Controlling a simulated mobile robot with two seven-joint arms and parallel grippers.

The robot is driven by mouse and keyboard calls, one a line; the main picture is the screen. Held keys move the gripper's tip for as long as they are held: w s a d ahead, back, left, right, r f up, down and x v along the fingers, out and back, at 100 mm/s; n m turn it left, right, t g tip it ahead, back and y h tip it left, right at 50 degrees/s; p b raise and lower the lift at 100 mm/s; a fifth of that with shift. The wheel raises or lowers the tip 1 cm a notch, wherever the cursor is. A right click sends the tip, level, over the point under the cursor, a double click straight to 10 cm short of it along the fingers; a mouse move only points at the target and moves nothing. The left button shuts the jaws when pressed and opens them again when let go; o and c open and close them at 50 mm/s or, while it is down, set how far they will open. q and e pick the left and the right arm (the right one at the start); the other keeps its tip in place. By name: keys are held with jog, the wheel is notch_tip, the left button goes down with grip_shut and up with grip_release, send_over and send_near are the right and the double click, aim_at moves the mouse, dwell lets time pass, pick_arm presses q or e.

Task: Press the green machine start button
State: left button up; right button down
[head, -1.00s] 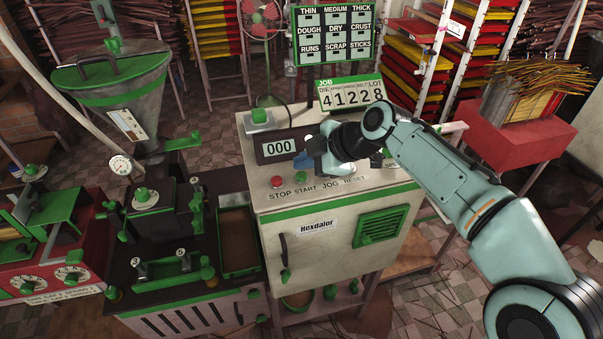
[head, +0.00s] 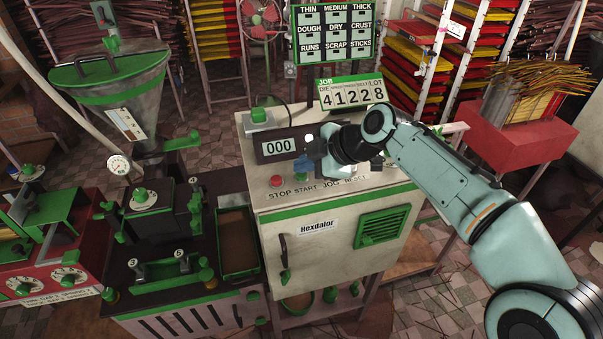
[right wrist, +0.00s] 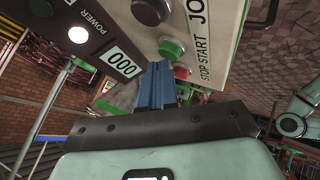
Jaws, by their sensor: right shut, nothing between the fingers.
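The green start button (right wrist: 171,48) shows in the right wrist view on the machine's pale panel, between the red stop button (right wrist: 181,71) and a dark button (right wrist: 150,12). My right gripper (right wrist: 160,66) is shut and empty, its blue fingers pressed together with the tips close by the green button. I cannot tell whether they touch it. In the head view the gripper (head: 303,169) is over the panel above the START label, with the red stop button (head: 276,181) to its left. My left gripper is not in view.
The counter display (head: 279,147) reading 000 stands just behind the button row. A lit white POWER lamp (right wrist: 78,35) is beside it in the wrist view. A job number board (head: 350,94) rises behind the panel. A funnel machine (head: 115,90) stands to the left.

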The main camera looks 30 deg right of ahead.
aim_at(305, 176)
jog(key=shift+f+b, duration=0.4)
dwell(0.3)
jog(key=shift+r, duration=0.1)
jog(key=shift+r+p, duration=0.65)
jog(key=shift+r, duration=0.15)
jog(key=shift+r+p, duration=1.9)
jog(key=shift+r, duration=0.7)
jog(key=shift+f, duration=0.15)
